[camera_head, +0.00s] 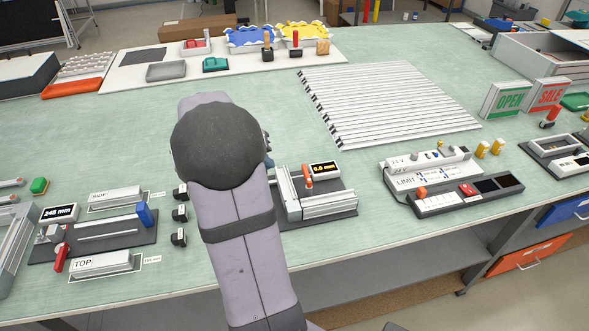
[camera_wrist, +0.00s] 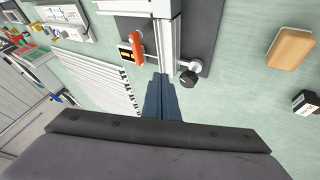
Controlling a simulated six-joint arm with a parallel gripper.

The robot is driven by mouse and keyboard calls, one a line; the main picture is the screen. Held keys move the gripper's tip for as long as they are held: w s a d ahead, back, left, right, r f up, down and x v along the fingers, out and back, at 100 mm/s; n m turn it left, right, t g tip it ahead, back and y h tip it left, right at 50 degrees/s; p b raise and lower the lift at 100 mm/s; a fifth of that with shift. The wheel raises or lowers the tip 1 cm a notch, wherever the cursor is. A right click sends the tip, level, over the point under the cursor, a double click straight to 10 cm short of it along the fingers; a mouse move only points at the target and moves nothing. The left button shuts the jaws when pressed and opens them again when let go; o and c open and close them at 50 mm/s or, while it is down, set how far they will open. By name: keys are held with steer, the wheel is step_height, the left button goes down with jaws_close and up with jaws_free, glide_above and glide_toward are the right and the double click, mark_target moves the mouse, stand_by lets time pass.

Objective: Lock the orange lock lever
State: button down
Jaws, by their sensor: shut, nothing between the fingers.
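The orange lock lever (camera_head: 308,179) stands on a grey metal slide fixture (camera_head: 325,207) on a dark base, beside a small display. In the wrist view the orange lever (camera_wrist: 136,47) shows left of the metal rail (camera_wrist: 165,42), with the display beside it. My gripper (camera_wrist: 160,78) is shut and empty, its dark blue fingers together. Their tips lie near the end of the rail in the wrist view, below and right of the lever, apart from it. In the head view my arm hides most of the gripper and the left part of the fixture.
A black knob (camera_wrist: 188,78) sits just right of the fingertips. A tan block (camera_wrist: 290,48) lies farther right. White strips (camera_head: 390,105) lie behind the fixture, and a button panel (camera_head: 455,190) stands to its right. Another fixture with a red lever (camera_head: 62,257) is at left.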

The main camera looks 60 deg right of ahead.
mark_target(307, 176)
steer(key=p+x, duration=0.2)
steer(key=x, duration=0.7)
steer(key=shift+s, duration=0.1)
steer(key=shift+s+d+f+p, duration=0.2)
steer(key=shift+s+d+p, duration=0.75)
steer(key=shift+d+p, duration=0.2)
steer(key=shift+s+d+f+p, duration=0.15)
steer(key=shift+s+d+p, duration=0.15)
steer(key=shift+s+d, duration=0.2)
